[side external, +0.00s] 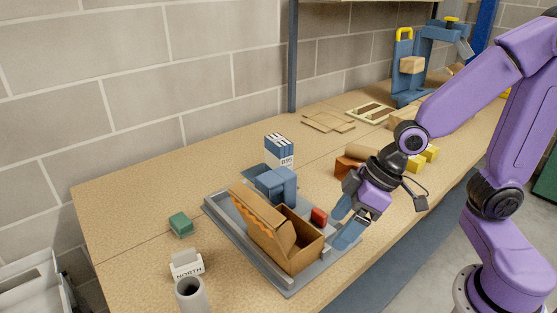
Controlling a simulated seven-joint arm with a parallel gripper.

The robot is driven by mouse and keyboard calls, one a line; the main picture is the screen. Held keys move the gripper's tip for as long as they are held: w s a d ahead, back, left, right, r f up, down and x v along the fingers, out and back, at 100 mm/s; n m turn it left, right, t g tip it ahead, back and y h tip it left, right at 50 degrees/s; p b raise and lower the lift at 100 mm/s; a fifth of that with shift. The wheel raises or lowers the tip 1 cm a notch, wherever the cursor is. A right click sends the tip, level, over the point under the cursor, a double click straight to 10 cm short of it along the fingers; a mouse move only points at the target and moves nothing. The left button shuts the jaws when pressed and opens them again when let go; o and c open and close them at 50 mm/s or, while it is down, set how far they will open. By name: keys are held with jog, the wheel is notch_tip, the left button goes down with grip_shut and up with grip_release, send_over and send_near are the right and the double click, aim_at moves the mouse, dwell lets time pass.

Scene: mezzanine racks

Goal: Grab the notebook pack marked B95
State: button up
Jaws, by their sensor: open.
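The notebook pack marked B95 (279,152) is a blue and white block with striped markings on top and B95 on its pale side. It stands upright just behind the grey tray (236,241), and blue blocks in front hide its lower part. My gripper (342,222) has blue fingers and points down at the right side of the tray. It is open and apart from the pack, to its right and nearer the camera. I see nothing between its fingers.
An open cardboard box (273,232), blue blocks (276,184) and a red item (319,216) occupy the tray. A green block (181,225), a NORTH card (186,265) and a grey tube (192,294) stand left. The block wall (170,80) bounds the bench behind.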

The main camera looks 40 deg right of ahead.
jog(key=w+m+t, duration=0.3)
jog(key=w, duration=0.5)
jog(key=m+t+h, duration=0.6)
jog(key=m+t, duration=0.1)
send_near(279, 140)
jog(key=shift+x, duration=5.2)
jog(key=shift+f, duration=0.1)
grip_shut()
